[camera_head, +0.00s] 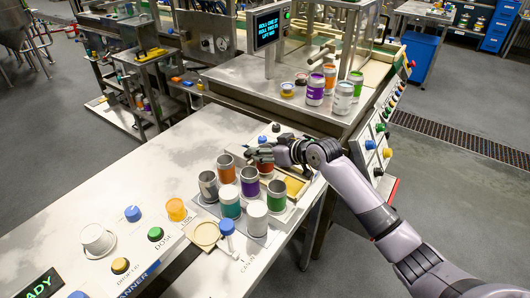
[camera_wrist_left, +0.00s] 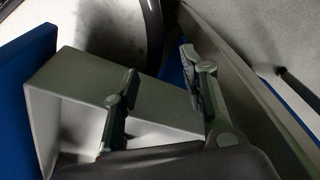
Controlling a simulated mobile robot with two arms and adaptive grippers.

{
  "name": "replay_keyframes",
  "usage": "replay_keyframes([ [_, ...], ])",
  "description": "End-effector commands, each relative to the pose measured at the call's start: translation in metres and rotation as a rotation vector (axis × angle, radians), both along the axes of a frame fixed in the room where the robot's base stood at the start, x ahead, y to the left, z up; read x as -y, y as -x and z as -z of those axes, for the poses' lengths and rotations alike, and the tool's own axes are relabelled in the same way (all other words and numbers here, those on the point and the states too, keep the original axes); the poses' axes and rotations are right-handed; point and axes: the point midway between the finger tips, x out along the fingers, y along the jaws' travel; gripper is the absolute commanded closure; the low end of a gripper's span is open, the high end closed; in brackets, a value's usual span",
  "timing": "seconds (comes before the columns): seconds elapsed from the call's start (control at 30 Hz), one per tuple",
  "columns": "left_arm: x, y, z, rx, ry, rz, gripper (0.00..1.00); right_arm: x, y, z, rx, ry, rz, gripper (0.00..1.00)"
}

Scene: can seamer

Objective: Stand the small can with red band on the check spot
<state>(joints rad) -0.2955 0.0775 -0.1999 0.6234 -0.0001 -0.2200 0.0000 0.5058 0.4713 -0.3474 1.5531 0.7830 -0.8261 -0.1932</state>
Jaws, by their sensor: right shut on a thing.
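My right gripper (camera_head: 258,153) reaches in from the right over the group of cans. It is shut on a can with a dark red side (camera_head: 265,168), mostly hidden by the fingers and the purple-banded can; whether its base touches the surface I cannot tell.
Close around stand orange (camera_head: 226,169), purple (camera_head: 250,181), green (camera_head: 276,196), teal (camera_head: 229,202), dark (camera_head: 208,186) and white (camera_head: 257,218) cans. More cans (camera_head: 315,90) stand on the machine bench behind. The left part of the near table (camera_head: 120,185) is mostly clear.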

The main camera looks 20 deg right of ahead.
Motion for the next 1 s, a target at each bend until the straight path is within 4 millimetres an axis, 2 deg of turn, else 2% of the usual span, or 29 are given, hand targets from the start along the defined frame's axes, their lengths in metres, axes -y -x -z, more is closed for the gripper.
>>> replay_keyframes([
  [0.13, -0.0022, 0.0008, -0.0014, -0.002, -0.002, 0.001, 0.6, -0.0003, 0.0003, 0.014, 0.0, -0.001, 0.0, 0.7],
  [0.47, -0.0029, 0.0056, 0.0007, -0.008, -0.004, 0.002, 0.6, -0.0002, 0.0001, 0.017, 0.001, 0.0, 0.0, 0.7],
  [0.5, -0.0029, 0.0059, 0.0002, -0.008, -0.004, 0.002, 0.6, -0.0002, 0.0, 0.0162, 0.001, 0.0, 0.0, 0.56],
  [0.77, -0.0029, 0.0064, 0.0, -0.009, -0.004, 0.002, 0.6, 0.0, 0.0001, 0.0161, 0.001, 0.0, 0.0, 0.39],
  [1.0, -0.0029, 0.0064, 0.0, -0.009, -0.004, 0.001, 0.6, 0.0, 0.0, 0.016, 0.001, 0.0, 0.0, 0.38],
])
